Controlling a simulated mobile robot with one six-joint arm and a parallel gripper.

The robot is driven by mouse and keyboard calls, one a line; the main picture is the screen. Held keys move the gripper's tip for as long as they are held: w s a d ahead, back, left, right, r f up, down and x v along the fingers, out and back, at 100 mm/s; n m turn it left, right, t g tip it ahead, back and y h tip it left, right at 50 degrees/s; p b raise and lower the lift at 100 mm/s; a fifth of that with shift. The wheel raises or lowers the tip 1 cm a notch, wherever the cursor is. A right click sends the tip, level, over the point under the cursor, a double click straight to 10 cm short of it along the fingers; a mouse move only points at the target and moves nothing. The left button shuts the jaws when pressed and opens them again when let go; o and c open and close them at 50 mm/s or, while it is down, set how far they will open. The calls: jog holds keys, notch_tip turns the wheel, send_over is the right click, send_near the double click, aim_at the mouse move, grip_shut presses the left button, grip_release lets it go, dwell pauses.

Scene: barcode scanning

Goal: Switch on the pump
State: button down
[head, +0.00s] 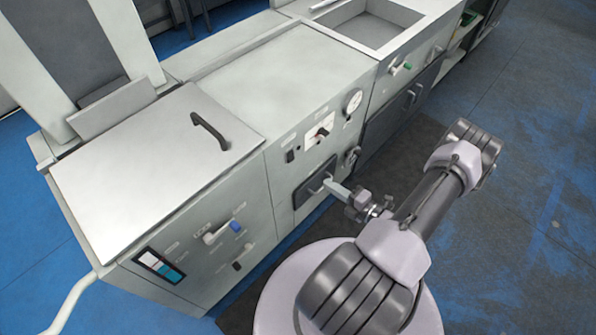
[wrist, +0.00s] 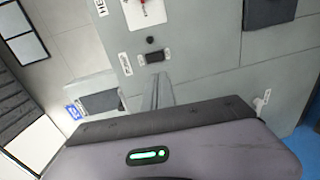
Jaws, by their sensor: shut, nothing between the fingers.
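A grey machine cabinet (head: 290,75) carries several controls on its front, and I cannot read which label says pump. My gripper (head: 328,184) is shut and empty, in front of the middle panel by a dark recessed hatch (head: 315,181). In the wrist view the shut fingers (wrist: 158,90) point at the panel just below a small black rocker switch (wrist: 155,57). A round black button (wrist: 150,40) sits above that switch. I cannot tell whether the fingertips touch the panel, nor which way the rocker is set.
A blue knob (head: 235,226) is on the left panel, a green one (head: 407,66) on the right. The blue floor (head: 525,130) at right is clear.

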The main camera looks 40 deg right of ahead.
jog(key=shift+d+f, duration=0.1)
jog(key=shift+w, duration=0.15)
jog(key=b, duration=0.4)
send_near(292, 160)
jog(key=shift+w+a+f, duration=0.1)
jog(key=shift+w+f, duration=0.05)
jog(key=shift+w, duration=1)
jog(key=shift+w+a+f, duration=0.1)
jog(key=shift+w+f, duration=0.05)
jog(key=shift+w, duration=0.95)
jog(key=shift+w+a+f, duration=0.1)
jog(key=shift+w+f, duration=0.05)
jog(key=shift+w, duration=1)
